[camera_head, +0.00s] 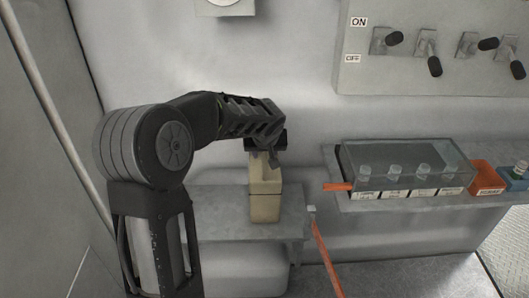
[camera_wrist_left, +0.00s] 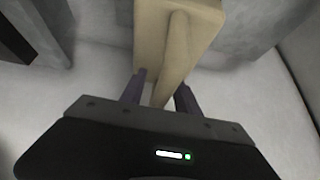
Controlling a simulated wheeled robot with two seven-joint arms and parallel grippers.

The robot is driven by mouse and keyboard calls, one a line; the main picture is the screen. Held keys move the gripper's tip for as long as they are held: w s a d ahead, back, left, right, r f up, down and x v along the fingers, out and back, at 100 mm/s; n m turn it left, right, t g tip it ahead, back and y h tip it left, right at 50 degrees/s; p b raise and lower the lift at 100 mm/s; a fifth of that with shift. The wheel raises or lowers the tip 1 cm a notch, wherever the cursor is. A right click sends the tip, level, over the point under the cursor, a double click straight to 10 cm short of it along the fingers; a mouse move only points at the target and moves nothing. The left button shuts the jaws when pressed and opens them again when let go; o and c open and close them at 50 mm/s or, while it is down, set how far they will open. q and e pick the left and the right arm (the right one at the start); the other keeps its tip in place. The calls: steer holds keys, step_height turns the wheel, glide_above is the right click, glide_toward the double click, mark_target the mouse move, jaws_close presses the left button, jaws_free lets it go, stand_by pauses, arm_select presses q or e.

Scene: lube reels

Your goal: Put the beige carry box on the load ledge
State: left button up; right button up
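The beige carry box (camera_head: 265,195) hangs upright below my left gripper (camera_head: 265,154) in the head view. In the left wrist view the box (camera_wrist_left: 178,35) has its narrow grip part between the two dark fingers (camera_wrist_left: 160,95), which close on it from both sides. A low grey ledge (camera_head: 215,218) lies behind and around the box's lower part. I cannot tell whether the box bottom touches it. My right gripper is not in view.
Right of the box, a grey shelf (camera_head: 400,203) bears a clear-lidded case (camera_head: 408,165), an orange bin (camera_head: 486,178) and a blue item (camera_head: 514,176). An orange bar (camera_head: 326,255) slants by the ledge's right end. A switch panel (camera_head: 435,65) is on the wall.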

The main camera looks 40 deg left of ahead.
arm_select(q)
steer(key=shift+s+d+r, duration=0.1)
steer(key=shift+r, duration=0.35)
steer(key=v, duration=1.1)
steer(key=shift+s+d+r, duration=0.1)
steer(key=shift+s+r, duration=0.05)
